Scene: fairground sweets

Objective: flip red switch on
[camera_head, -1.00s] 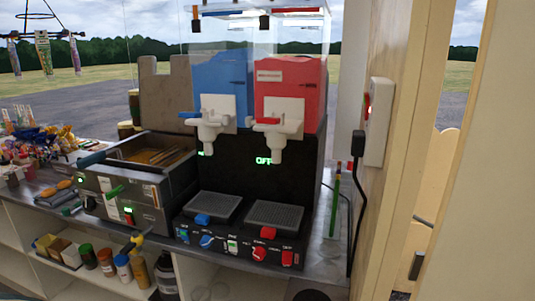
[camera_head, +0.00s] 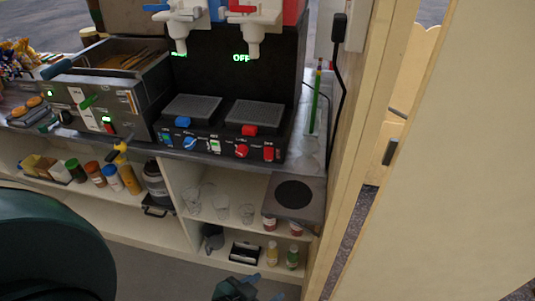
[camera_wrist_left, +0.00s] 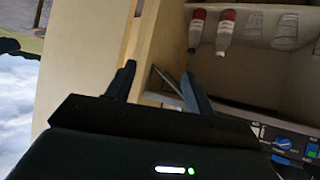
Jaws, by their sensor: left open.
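The drink machine has a black front panel (camera_head: 215,146). A red switch (camera_head: 269,153) sits at its right end, beside a red knob (camera_head: 241,151). A green display above reads OFF on the red side. The switch is too small to tell its tilt. My left gripper (camera_head: 262,287) is at the bottom of the head view, low in front of the shelves and below the panel. In the left wrist view its jaws (camera_wrist_left: 158,88) are apart and empty. Part of the panel, with a blue knob (camera_wrist_left: 282,142), shows at lower right there. My right gripper is out of view.
A wooden post (camera_head: 352,150) stands right of the machine. Open shelves below hold glasses (camera_head: 220,206), small bottles (camera_head: 292,256) and a board with a dark disc (camera_head: 294,195). A grey appliance (camera_head: 90,105) stands to the left. Front of the panel is clear.

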